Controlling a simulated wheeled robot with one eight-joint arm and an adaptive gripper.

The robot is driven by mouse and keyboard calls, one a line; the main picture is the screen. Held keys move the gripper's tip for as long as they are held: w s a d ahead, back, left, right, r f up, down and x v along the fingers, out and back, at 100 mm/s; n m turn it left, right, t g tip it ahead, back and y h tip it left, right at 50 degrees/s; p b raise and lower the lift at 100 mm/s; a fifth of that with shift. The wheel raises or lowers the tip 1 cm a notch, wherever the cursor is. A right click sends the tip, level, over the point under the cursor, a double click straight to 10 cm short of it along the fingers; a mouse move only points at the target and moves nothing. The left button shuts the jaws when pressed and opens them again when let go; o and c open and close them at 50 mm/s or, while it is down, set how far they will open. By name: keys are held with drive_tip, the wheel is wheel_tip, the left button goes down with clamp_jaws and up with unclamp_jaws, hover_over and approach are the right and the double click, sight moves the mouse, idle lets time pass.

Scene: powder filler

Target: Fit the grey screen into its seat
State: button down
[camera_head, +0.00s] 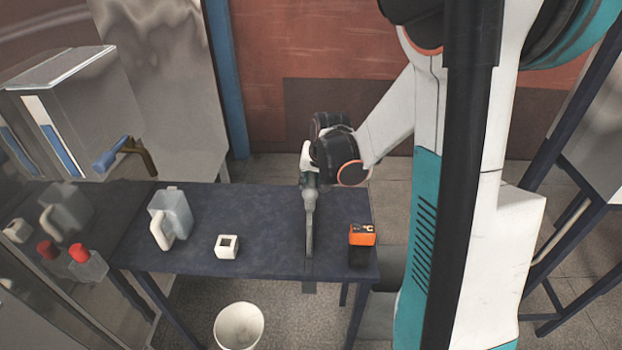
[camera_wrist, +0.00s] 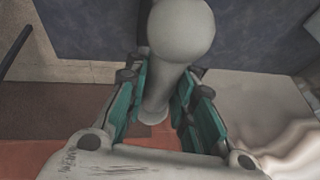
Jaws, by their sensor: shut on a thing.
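My gripper (camera_head: 309,188) is above the dark blue table, pointing down. It is shut on a narrow grey piece, which I take to be the grey screen (camera_head: 309,235). The screen shows edge-on as a thin strip running toward the table's front edge. I cannot tell whether it touches the tabletop. In the wrist view a pale grey rounded part (camera_wrist: 181,32) sits between the teal fingers of my gripper (camera_wrist: 160,105). I cannot make out the seat for the screen in either view.
The table (camera_head: 270,205) also bears a clear jug (camera_head: 176,212), a white square block (camera_head: 227,246) and an orange-and-black device (camera_head: 362,240) right of the screen. A steel machine with a blue-handled lever (camera_head: 112,155) stands left. A white bucket (camera_head: 238,326) is on the floor in front.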

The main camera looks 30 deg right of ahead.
sight(311, 211)
wheel_tip(311, 211, down, 12)
drive_tip(key=b, duration=0.9)
drive_tip(key=shift+r+b, duration=0.15)
drive_tip(key=shift+b, duration=0.25)
idle(3.3)
drive_tip(key=c, duration=1.3)
unclamp_jaws()
drive_tip(key=shift+r, duration=0.1)
drive_tip(key=v, duration=1.2)
